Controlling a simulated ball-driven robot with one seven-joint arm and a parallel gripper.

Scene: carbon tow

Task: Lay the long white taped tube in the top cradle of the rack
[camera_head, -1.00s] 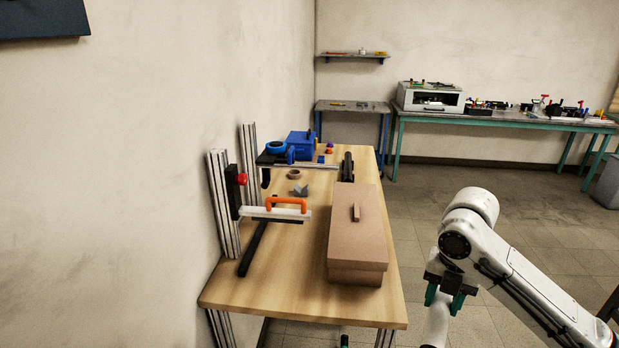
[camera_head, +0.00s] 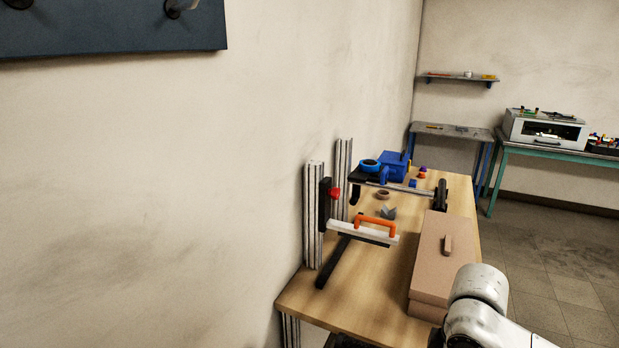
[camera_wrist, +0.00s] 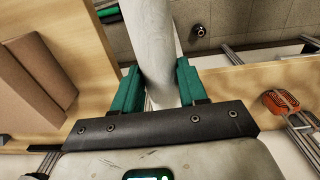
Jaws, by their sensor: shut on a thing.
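The long white tube (camera_wrist: 152,40) runs up the middle of the wrist view and out of its top edge, so its far end is hidden. My gripper (camera_wrist: 158,82) has its green fingers shut on the tube, one on each side. In the head view only my arm shows at the lower right; the gripper and tube are out of sight there. No tape shows clearly on the visible part of the tube. Two metal uprights (camera_head: 313,215) stand at the wall side of the table, the nearer with a black bracket; I cannot tell whether they are the rack, and no top cradle is clear.
The wooden table (camera_head: 330,310) carries a brown lidded box (camera_head: 442,250), an orange-handled white bar (camera_head: 370,233), a blue box (camera_head: 393,167) and small parts. A dark panel with hooks (camera_head: 110,30) hangs on the wall. Open floor (camera_head: 540,235) lies right of the table.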

